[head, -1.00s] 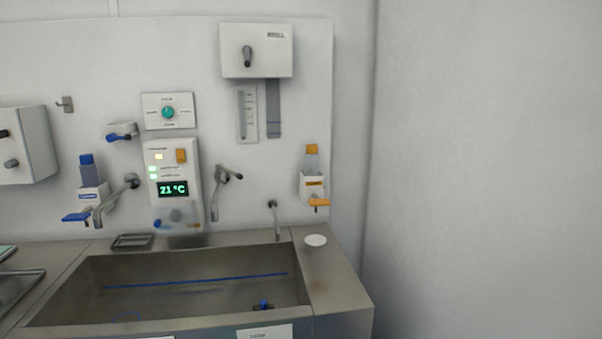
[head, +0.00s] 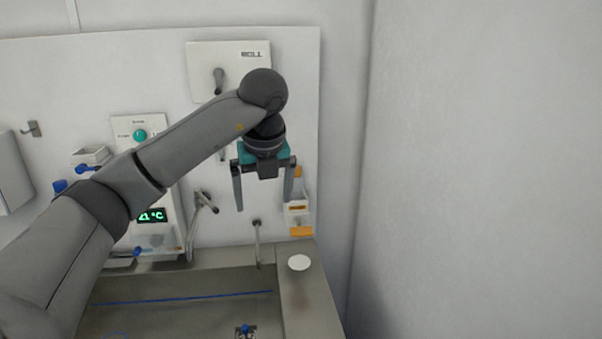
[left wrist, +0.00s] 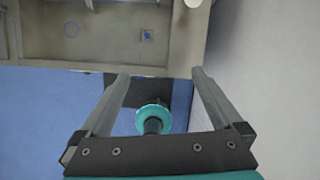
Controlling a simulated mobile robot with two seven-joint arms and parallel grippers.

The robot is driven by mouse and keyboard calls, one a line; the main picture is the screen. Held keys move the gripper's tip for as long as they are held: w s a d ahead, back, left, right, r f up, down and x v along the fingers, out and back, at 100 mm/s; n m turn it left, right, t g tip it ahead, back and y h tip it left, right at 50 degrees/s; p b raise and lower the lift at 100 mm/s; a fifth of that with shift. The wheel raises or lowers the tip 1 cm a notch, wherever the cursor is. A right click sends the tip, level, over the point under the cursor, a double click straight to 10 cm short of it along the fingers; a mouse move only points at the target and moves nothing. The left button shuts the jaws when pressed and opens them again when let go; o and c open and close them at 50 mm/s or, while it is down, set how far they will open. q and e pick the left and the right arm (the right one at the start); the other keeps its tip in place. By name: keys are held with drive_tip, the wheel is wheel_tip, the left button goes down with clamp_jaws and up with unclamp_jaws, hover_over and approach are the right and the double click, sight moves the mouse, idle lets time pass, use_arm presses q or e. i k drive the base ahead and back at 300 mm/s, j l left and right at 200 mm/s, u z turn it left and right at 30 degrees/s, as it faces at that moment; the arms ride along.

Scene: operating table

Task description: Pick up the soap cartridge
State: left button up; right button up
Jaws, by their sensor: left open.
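An orange-topped soap cartridge (head: 298,172) stands in a white wall dispenser (head: 296,209) with an orange lever (head: 301,231), right of the sink tap. My left gripper's right finger covers part of the cartridge in the head view. My left gripper (head: 264,205) is open and empty, fingers pointing down, in front of the wall panel and left of the dispenser. It also shows open in the left wrist view (left wrist: 160,74), where no cartridge is seen. A second, blue-topped dispenser (head: 60,186) at the left is mostly hidden by my arm. My right gripper is not seen.
The steel sink (head: 180,316) lies below, with a white disc (head: 299,262) on its right ledge. A thin tap (head: 257,243) and a larger faucet (head: 201,200) stand out from the wall. A roll box (head: 213,60) hangs above. Right of the panel is bare wall.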

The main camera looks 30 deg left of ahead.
sight(297, 193)
drive_tip(key=i+j, duration=0.15)
drive_tip(key=i, duration=0.2)
drive_tip(key=i+j, duration=0.2)
drive_tip(key=i, duration=0.15)
drive_tip(key=i+j, duration=0.15)
drive_tip(key=i, duration=0.25)
